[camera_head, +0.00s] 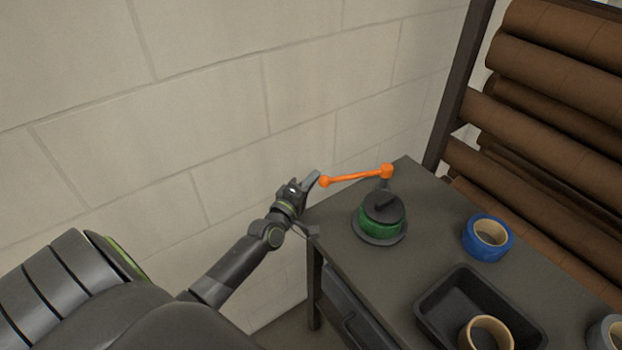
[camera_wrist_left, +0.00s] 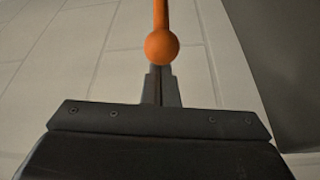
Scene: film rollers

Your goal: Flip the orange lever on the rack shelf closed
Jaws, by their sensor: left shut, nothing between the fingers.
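The orange lever (camera_head: 355,177) sticks out to the left from its pivot near the back corner of the grey shelf top, with a round ball at its free end. My left gripper (camera_head: 316,179) is shut and empty, with its tips right by that ball. In the left wrist view the lever's ball (camera_wrist_left: 161,46) lies just beyond the tips of my left gripper (camera_wrist_left: 160,84); I cannot tell whether they touch. My right gripper is not in view.
A green and black round device (camera_head: 381,222) stands below the lever's pivot. A blue tape roll (camera_head: 487,238) and a black tray (camera_head: 437,309) holding a tan roll (camera_head: 485,334) are to the right. A block wall (camera_head: 200,80) is behind; brown rollers (camera_head: 560,90) fill the right.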

